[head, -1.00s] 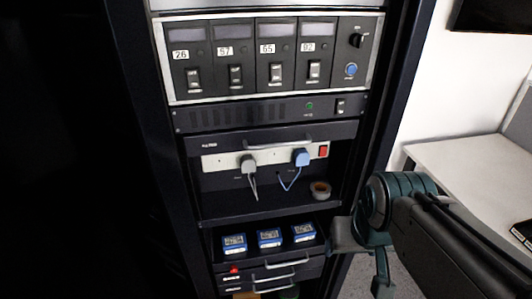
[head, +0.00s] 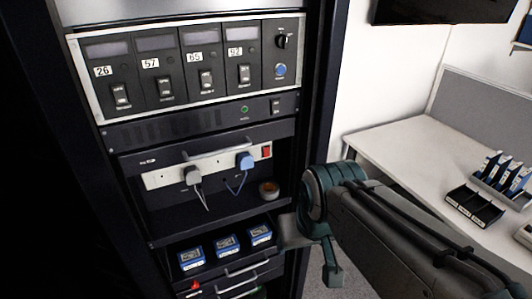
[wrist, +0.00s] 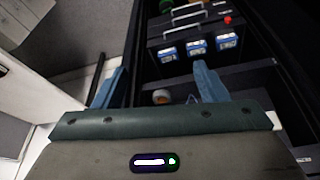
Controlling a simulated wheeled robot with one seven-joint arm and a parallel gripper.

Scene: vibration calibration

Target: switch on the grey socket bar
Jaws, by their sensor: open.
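The socket bar (head: 218,171), pale grey-white, is mounted across the back of an open bay in the dark rack in the head view. A grey plug (head: 193,176) and a blue plug (head: 245,161) are in it, with cords hanging down. A red switch (head: 266,151) sits at its right end; its position is too small to tell. My gripper (head: 312,254) is below and right of the bar, by the rack's right edge, apart from the switch. In the wrist view, my gripper (wrist: 158,82) is open and empty; the bar is not visible there.
A tape roll (head: 269,189) lies on the bay's shelf, also in the wrist view (wrist: 162,96). Several blue boxes (head: 227,243) sit below. A control panel (head: 190,68) with numbered switches is above. A white desk (head: 405,150) stands right of the rack.

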